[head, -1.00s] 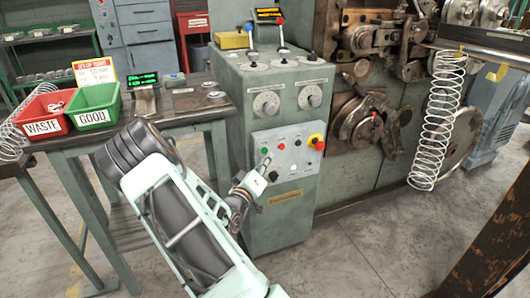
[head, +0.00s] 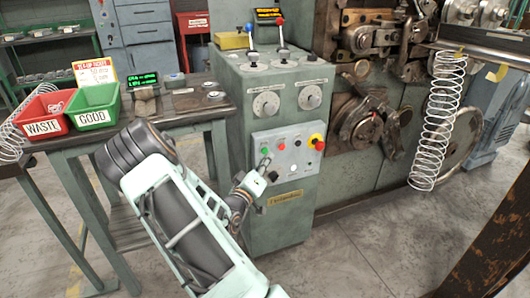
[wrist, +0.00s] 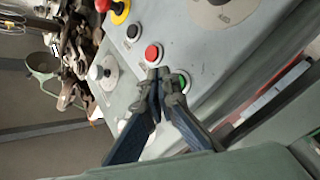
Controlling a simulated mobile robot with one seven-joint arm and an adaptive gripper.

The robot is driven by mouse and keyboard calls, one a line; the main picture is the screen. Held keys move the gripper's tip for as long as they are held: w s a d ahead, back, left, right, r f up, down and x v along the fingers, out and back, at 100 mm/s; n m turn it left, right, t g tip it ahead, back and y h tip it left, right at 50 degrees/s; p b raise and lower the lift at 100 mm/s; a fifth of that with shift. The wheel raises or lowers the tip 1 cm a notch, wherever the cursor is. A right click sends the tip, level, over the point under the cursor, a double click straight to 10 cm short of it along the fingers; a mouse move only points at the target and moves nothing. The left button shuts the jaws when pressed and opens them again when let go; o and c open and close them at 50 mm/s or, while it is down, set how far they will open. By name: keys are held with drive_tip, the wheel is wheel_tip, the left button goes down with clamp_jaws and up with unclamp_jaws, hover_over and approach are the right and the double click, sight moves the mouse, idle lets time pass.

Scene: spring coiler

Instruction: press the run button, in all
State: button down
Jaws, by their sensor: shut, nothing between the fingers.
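The control panel (head: 288,160) on the green machine cabinet carries a green button (head: 264,150), a red button (head: 281,146), a black button (head: 297,142) and a red knob on yellow (head: 318,143). Labels are too small to read, so which is the run button is not confirmed by text. My gripper (head: 266,162) is shut and empty, just below the green button. In the wrist view my shut fingertips (wrist: 159,74) are between the red button (wrist: 153,53) and the green button (wrist: 183,81). A finger partly covers the green button; contact cannot be told.
Dials (head: 266,103) and levers sit higher on the cabinet. A coiled spring (head: 437,120) hangs at the right. A red waste bin (head: 43,128) and a green good bin (head: 93,117) stand on the left table. A brown beam (head: 490,240) crosses the lower right.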

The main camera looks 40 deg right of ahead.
drive_tip(key=shift+w, duration=0.15)
drive_tip(key=shift+w+d, duration=0.1)
drive_tip(key=shift+w, duration=0.2)
